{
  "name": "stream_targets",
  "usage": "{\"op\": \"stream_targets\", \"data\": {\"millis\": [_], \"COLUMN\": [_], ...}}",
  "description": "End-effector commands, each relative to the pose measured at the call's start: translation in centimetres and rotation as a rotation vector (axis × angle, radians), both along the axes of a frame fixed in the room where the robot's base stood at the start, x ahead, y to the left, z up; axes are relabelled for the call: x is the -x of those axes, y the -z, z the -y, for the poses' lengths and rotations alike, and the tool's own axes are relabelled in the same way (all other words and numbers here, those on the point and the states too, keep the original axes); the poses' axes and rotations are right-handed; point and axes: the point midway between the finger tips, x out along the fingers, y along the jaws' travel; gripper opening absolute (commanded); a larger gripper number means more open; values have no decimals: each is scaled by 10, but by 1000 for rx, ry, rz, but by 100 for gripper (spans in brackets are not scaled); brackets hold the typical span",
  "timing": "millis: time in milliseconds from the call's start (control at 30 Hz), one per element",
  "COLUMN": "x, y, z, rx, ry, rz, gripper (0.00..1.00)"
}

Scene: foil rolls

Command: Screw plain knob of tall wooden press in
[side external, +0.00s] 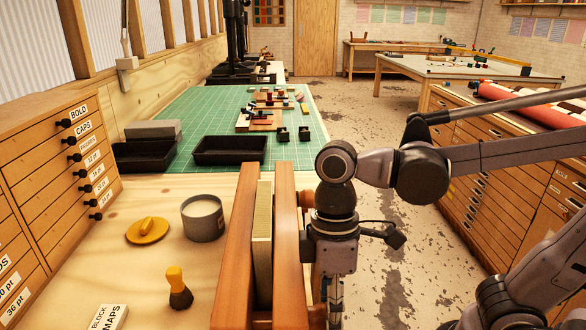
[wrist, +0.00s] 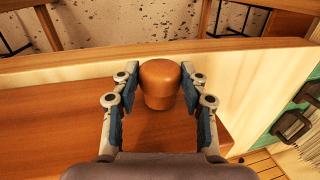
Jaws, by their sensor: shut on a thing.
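The tall wooden press (side external: 286,240) stands on the bench in the side external view, two upright wooden boards with a pale slab between them. In the wrist view, a smooth, plain brown wooden knob (wrist: 162,85) sits between the two fingers of my gripper (wrist: 160,90), which is shut on it with a blue pad at each side. In the side external view my gripper (side external: 334,300) points down at the press's right side, and its fingertips are cut off by the bottom edge. Another rounded wooden piece (side external: 305,199) shows higher on that side, partly behind my arm.
Left of the press stand a grey tin (side external: 203,218), a yellow lid (side external: 148,231), a brush (side external: 178,288) and a labelled block (side external: 108,317). Black trays (side external: 230,150) sit behind it by the green mat (side external: 190,105). A drawer cabinet (side external: 60,165) stands at left.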

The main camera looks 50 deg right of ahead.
Motion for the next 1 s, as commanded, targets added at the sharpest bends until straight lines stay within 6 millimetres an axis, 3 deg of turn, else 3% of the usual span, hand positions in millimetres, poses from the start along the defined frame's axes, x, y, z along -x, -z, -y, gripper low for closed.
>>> {"op": "stream_targets", "data": {"millis": [433,867,900,967,1000], "x": [-4,-3,-3,-3,-3], "y": [3,3,3,3,3], "z": [4,5,5,5,5], "rx": [-225,-253,-253,-253,-253], "ry": [5,0,0,0,0], "rz": [-223,-253,-253,-253,-253], "gripper": [12,12,52,67,67]}}
